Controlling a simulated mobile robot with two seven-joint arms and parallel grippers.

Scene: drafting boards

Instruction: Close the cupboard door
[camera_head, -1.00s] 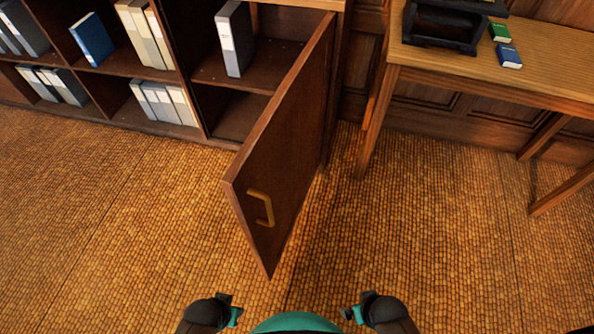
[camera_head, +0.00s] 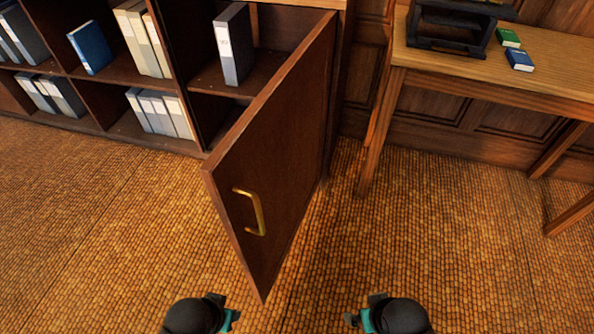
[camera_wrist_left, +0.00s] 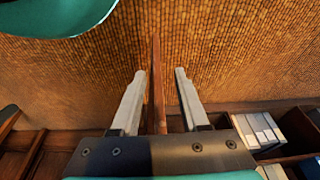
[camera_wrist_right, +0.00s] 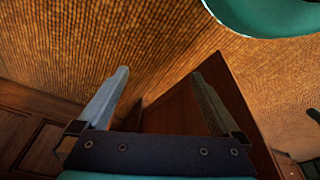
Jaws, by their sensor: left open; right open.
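The brown wooden cupboard door (camera_head: 285,150) stands wide open, swung out from the cupboard (camera_head: 185,70) toward me. Its brass handle (camera_head: 257,212) is on the right-hand face, near the free edge. My left gripper (camera_head: 232,318) is at the bottom of the head view, below and left of the door's lower corner. In the left wrist view its open fingers (camera_wrist_left: 160,95) are empty, with the door's edge (camera_wrist_left: 157,80) seen between them. My right gripper (camera_head: 352,318) is below and right of the door. In the right wrist view its fingers (camera_wrist_right: 160,95) are open and empty, with the door (camera_wrist_right: 180,110) beyond.
Binders stand on the cupboard shelves, one grey binder (camera_head: 233,45) in the open compartment. A wooden desk (camera_head: 480,80) at the right holds a black tray stand (camera_head: 450,45), a green book (camera_head: 507,38) and a blue book (camera_head: 520,60). The floor (camera_head: 430,220) around the door is clear.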

